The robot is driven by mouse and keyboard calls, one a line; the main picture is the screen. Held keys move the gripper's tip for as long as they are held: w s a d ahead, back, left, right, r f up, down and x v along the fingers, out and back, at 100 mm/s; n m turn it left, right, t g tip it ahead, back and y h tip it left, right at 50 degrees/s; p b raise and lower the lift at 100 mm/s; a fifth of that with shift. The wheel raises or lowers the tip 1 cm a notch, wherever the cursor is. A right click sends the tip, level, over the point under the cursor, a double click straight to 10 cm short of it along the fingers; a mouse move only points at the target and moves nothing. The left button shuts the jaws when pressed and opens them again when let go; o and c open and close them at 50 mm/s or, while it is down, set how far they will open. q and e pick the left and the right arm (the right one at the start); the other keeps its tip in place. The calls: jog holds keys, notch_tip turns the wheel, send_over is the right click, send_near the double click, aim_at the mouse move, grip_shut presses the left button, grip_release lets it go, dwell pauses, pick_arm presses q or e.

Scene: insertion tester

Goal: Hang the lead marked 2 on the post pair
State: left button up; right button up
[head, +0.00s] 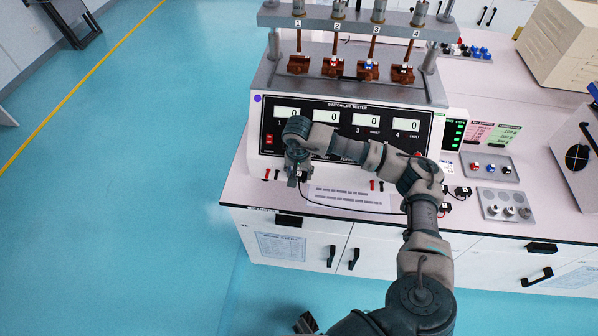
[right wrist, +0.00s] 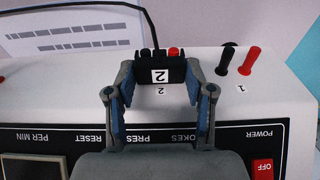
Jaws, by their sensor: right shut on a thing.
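The lead marked 2 ends in a black block with a white "2" label, seen in the right wrist view (right wrist: 161,70). My right gripper (right wrist: 161,88) is shut on this block, one finger on each side. In the head view my right gripper (head: 298,179) is low in front of the tester's panel. Black and red post tops (right wrist: 174,52) show just behind the block, by a "2" printed on the surface. The block hides their lower parts, so I cannot tell whether it touches them. A black cable (head: 345,209) trails right from the block. My left gripper is not in view.
Another black and red post pair (right wrist: 237,62), labelled 1, stands beside the block. A further pair (head: 376,185) is right of my gripper in the head view. Other black leads (head: 462,192) lie near the right tray (head: 505,206). The tester panel (head: 345,128) rises behind.

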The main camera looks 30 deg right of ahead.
dwell(0.3)
jog(key=o, duration=1.3)
jog(key=shift+r+p, duration=0.95)
jog(key=shift+r, duration=0.85)
jog(key=s+a, duration=0.4)
jog(key=s, duration=0.1)
jog(key=shift+s+a+p, duration=0.2)
jog(key=shift+a+p, duration=0.05)
jog(key=shift+p, duration=0.15)
